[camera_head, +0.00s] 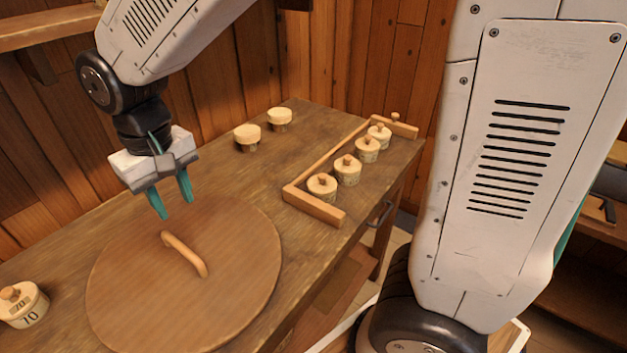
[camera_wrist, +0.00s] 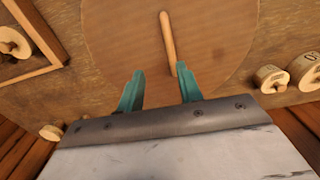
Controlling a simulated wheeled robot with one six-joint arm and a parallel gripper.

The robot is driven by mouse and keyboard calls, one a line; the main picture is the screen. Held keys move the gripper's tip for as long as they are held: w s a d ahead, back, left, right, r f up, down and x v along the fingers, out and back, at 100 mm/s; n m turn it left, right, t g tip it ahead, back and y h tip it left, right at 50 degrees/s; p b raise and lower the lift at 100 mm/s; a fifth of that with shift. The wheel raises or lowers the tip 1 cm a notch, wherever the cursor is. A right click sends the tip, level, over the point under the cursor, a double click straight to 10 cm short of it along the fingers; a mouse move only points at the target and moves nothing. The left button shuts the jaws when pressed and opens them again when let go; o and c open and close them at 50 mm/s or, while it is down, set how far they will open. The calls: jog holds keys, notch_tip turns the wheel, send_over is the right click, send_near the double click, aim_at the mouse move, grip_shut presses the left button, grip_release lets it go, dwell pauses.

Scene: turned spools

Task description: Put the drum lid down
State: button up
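The drum lid (camera_head: 150,290) is a large round wooden disc with a bar handle (camera_head: 185,254) across its middle. It lies flat at the near left of the workbench in the head view; what is under it is hidden. In the wrist view the lid (camera_wrist: 215,45) fills the upper middle, with its handle (camera_wrist: 168,42) ahead of the right finger. My gripper (camera_head: 172,204) is above the lid's far edge, apart from the handle. Its two teal fingers are spread with nothing between them, as the wrist view (camera_wrist: 160,85) also shows.
A wooden rack (camera_head: 313,205) holds several knobbed spools at the bench's right side. Two pale spools (camera_head: 247,135) (camera_head: 280,119) stand at the back. A spool marked 10 (camera_head: 24,304) stands left of the lid. The bench (camera_head: 235,190) is bare between lid and rack.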

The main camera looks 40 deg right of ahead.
jog(key=s+d+r+m, duration=0.1)
jog(key=s+d+r, duration=0.1)
jog(key=s+d, duration=0.7)
jog(key=s+d+r+m+t, duration=0.1)
jog(key=s+d+r+m, duration=0.1)
jog(key=s+d, duration=0.7)
jog(key=shift+s+d+r, duration=0.4)
jog(key=shift+d+r, duration=0.25)
jog(key=shift+r, duration=0.15)
jog(key=shift+d, duration=0.1)
